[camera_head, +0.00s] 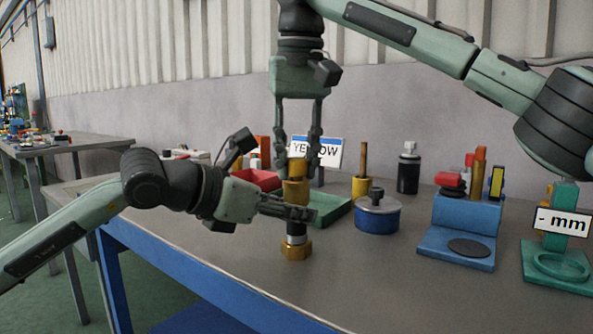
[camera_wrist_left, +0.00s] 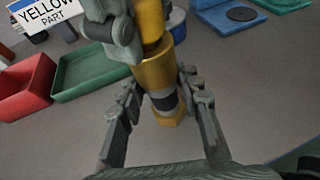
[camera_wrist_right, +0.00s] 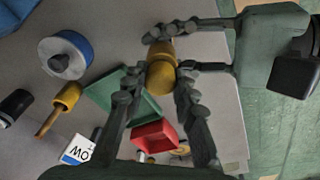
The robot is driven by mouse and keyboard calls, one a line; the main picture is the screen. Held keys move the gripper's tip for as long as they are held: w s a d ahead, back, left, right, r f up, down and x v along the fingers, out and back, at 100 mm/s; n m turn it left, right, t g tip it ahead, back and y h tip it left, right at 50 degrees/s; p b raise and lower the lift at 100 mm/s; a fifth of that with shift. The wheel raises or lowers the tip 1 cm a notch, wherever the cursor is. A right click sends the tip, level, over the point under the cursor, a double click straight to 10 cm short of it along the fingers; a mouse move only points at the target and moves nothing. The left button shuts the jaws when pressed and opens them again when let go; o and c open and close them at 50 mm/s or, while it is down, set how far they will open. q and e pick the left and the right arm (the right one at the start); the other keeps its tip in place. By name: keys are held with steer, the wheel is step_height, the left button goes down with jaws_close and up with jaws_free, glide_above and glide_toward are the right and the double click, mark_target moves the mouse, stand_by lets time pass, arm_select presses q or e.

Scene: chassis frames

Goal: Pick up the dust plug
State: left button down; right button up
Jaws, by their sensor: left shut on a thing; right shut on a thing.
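A brass fitting (camera_head: 294,192) stands upright on the grey table, with a dark band and a hex foot (camera_head: 296,250) below. A yellow piece, which looks like the dust plug (camera_head: 297,169), sits at its top; I cannot tell if it is seated in or just above the fitting. My right gripper (camera_head: 298,150) points down from above and is shut on this plug. My left gripper (camera_head: 298,212) reaches in level from the left and is shut on the fitting's body.
Behind the fitting are a red tray (camera_head: 258,180), a green tray (camera_head: 328,208) and a "YELLOW PART" sign (camera_head: 325,152). To the right stand a yellow cylinder with a rod (camera_head: 361,186), a blue lidded pot (camera_head: 377,216) and a blue stand (camera_head: 458,225). The front table is clear.

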mark_target(296, 158)
steer(key=shift+r, duration=0.1)
step_height(296, 158, up, 10)
steer(key=shift+f, duration=0.1)
arm_select(q)
steer(key=c, duration=1)
jaws_free()
steer(key=v, duration=1.2)
steer(key=shift+a+f, duration=0.1)
